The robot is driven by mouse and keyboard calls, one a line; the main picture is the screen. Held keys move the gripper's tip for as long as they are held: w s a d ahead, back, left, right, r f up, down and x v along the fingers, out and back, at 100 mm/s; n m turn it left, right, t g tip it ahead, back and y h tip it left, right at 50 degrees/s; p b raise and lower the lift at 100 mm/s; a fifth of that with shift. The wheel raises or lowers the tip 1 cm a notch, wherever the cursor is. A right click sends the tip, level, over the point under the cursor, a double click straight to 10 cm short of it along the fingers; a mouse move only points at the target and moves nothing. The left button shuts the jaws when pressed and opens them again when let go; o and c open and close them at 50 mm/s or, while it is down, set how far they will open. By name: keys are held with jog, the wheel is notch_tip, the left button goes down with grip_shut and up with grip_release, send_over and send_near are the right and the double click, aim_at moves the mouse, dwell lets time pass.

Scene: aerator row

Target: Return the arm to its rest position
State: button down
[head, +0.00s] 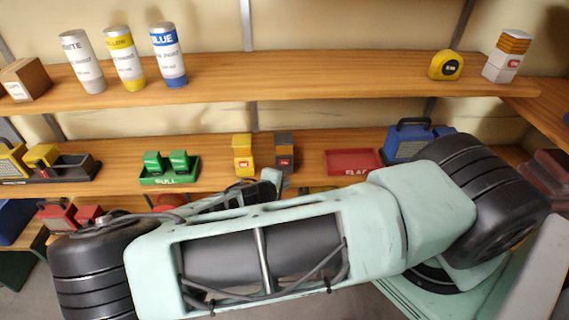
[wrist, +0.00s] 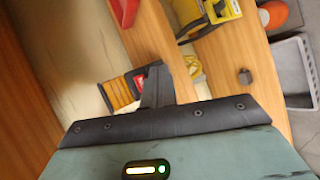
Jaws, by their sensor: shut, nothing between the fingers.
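My arm (head: 250,240) lies folded across the lower part of the head view, pale green with black joints. It hides part of the lower shelf and the floor behind it. My gripper (wrist: 157,85) shows in the wrist view as dark fingers together, with nothing held. Beyond the fingertips in that view are a block with orange and black stripes (wrist: 120,92) and a wooden shelf surface. In the head view a dark part behind the arm, near the lower shelf edge, may be the gripper; it is mostly hidden.
The lower shelf (head: 215,185) holds a green tray (head: 170,178), a red tray (head: 352,162) and a blue case (head: 410,140).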

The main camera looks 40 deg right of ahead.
dwell(0.4)
jog(key=s+a+m+g+y+b, duration=0.2)
jog(key=s+a+g+y+b, duration=0.3)
jog(key=s+a, duration=0.8)
jog(key=s+a+r+n+y+b, duration=0.2)
jog(key=s+a+r+y, duration=0.1)
jog(key=r, duration=0.6)
jog(key=s+a+r+n+y+b, duration=0.2)
jog(key=s+a+r, duration=0.4)
jog(key=r, duration=0.3)
jog(key=shift+t+y+b, duration=0.3)
jog(key=shift+y+b, duration=0.15)
jog(key=shift+y, duration=0.25)
